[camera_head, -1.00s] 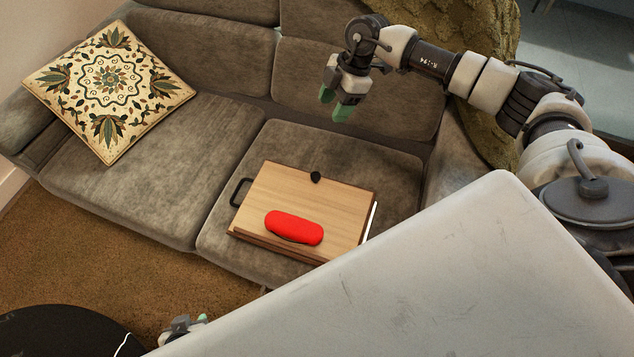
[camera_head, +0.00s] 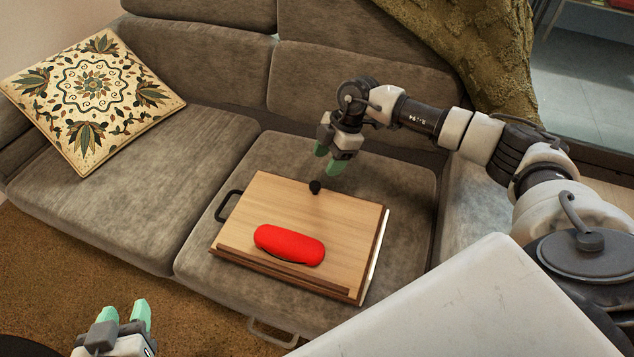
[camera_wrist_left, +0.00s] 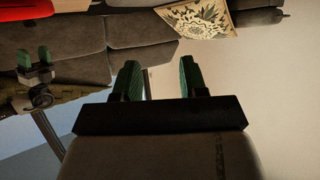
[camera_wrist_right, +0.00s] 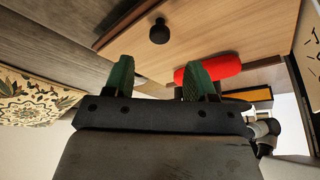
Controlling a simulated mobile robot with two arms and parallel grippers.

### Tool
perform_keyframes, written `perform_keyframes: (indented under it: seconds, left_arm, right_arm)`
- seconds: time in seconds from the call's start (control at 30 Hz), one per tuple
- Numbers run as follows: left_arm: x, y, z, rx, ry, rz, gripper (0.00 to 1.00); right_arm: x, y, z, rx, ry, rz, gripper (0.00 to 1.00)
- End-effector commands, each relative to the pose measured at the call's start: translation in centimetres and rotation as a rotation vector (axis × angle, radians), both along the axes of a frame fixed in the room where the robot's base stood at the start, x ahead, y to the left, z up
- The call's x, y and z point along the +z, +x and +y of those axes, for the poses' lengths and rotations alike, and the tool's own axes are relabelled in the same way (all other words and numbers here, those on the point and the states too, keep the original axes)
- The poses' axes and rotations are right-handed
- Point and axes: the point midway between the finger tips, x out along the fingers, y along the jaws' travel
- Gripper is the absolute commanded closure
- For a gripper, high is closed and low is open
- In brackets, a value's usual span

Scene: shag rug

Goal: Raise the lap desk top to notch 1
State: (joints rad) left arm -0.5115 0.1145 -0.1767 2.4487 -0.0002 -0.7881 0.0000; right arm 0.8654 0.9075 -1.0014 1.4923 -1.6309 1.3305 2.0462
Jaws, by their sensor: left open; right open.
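The lap desk (camera_head: 262,211) lies on the right seat of the sofa, its wooden top looking flat. A black knob (camera_head: 315,187) sits at the top's far edge; it also shows in the right wrist view (camera_wrist_right: 159,32). A red case (camera_head: 290,245) rests on the top near the front ledge. My right gripper (camera_head: 328,163) is open and empty, above the seat just behind the knob. In the right wrist view its green fingers (camera_wrist_right: 155,78) point toward the desk. My left gripper (camera_head: 123,312) is open and empty, low in front of the sofa; its fingers show apart (camera_wrist_left: 159,80).
A black loop handle (camera_head: 228,205) is on the desk's left side. A patterned cushion (camera_head: 91,99) leans at the sofa's left end. A knitted throw (camera_head: 470,45) covers the right back. The left seat (camera_head: 130,190) is clear.

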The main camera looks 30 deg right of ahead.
Motion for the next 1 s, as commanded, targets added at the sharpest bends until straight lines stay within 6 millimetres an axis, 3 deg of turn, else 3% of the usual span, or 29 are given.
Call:
perform_keyframes:
  seconds: [0.2, 0.43, 0.67, 1.0]
  left_arm:
    - [2.5, 1.6, -0.9, -0.015, -0.056, -0.230, 0.57]
    - [5.1, 2.2, -1.6, -0.028, -0.108, -0.434, 0.57]
    - [6.6, 2.2, -1.8, -0.033, -0.134, -0.537, 0.57]
    - [6.9, 2.2, -1.8, -0.034, -0.137, -0.548, 0.57]
  right_arm:
    - [-3.3, 0.1, 1.3, 0.000, 0.001, 0.001, 0.44]
    - [-5.8, 0.1, 2.3, -0.001, 0.001, 0.000, 0.44]
    - [-6.8, 0.2, 2.8, 0.000, 0.001, -0.002, 0.44]
    - [-6.9, 0.2, 2.9, -0.001, 0.001, -0.002, 0.47]
